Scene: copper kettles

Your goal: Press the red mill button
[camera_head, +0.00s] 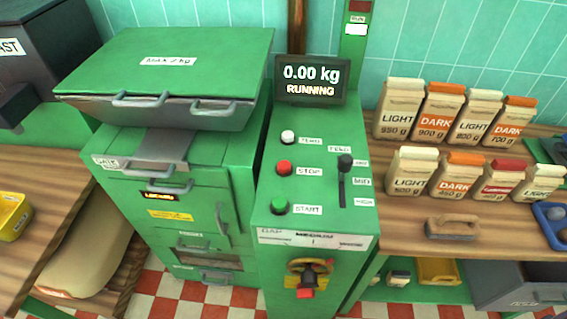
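The red mill button (284,168) sits on the green control panel (318,225), beside a label reading STOP. A white button (288,137) is above it and a green button (279,206) labelled START is below it. The display (310,80) behind the panel reads 0.00 kg and RUNNING. Neither of my grippers is in view.
A black lever (344,163) stands right of the buttons. A yellow and red rotary switch (308,274) is on the panel's front. The green mill (170,75) is at left. Several bags (400,108) and a brush (452,228) are on the right wooden bench.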

